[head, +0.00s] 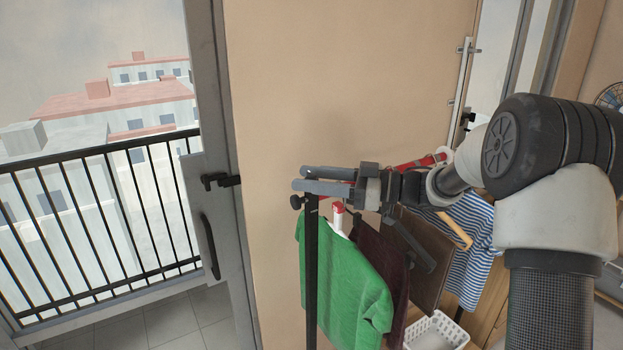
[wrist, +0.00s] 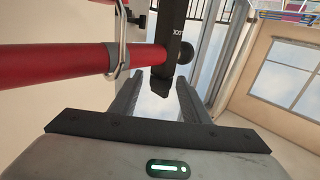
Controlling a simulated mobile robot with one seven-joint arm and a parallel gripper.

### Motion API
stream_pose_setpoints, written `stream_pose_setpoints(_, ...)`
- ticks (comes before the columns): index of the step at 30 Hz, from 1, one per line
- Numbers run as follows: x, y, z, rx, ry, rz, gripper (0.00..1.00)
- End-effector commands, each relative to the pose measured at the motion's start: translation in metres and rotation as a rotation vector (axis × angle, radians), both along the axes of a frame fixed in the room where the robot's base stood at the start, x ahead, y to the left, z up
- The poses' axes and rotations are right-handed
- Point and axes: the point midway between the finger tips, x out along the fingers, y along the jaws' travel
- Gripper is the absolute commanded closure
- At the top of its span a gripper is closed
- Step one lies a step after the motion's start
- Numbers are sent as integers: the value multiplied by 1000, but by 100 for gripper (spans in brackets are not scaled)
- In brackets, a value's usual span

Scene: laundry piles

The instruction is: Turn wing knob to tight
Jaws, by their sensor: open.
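A small dark knob (head: 296,202) sticks out to the left of the black rack post (head: 312,270), near its top. In the wrist view a round dark knob (wrist: 185,51) shows beside the dark post (wrist: 170,35), at the end of the red bar (wrist: 70,67). Its wing shape and setting cannot be made out. My gripper (head: 297,179) reaches in from the right at the top of the post, just above the knob. In the wrist view my gripper (wrist: 158,90) is open, with nothing gripped and the post's end ahead of the gap between its fingers.
A green shirt (head: 345,285), a dark garment (head: 383,262) and a blue-striped shirt (head: 470,240) hang below my arm. A white basket (head: 436,331) is on the floor. The tan wall (head: 350,90) stands behind; a balcony railing (head: 110,200) is at left.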

Motion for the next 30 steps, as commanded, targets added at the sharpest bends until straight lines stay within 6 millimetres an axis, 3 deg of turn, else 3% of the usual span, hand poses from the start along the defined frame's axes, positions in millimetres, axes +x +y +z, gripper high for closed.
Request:
stream_pose_setpoints(7,-2,-19,-1,0,-1,-4,57)
stream_pose_setpoints(21,-22,-128,-2,-1,-1,-4,57)
stream_pose_setpoints(30,-30,-168,0,-1,-1,-1,57)
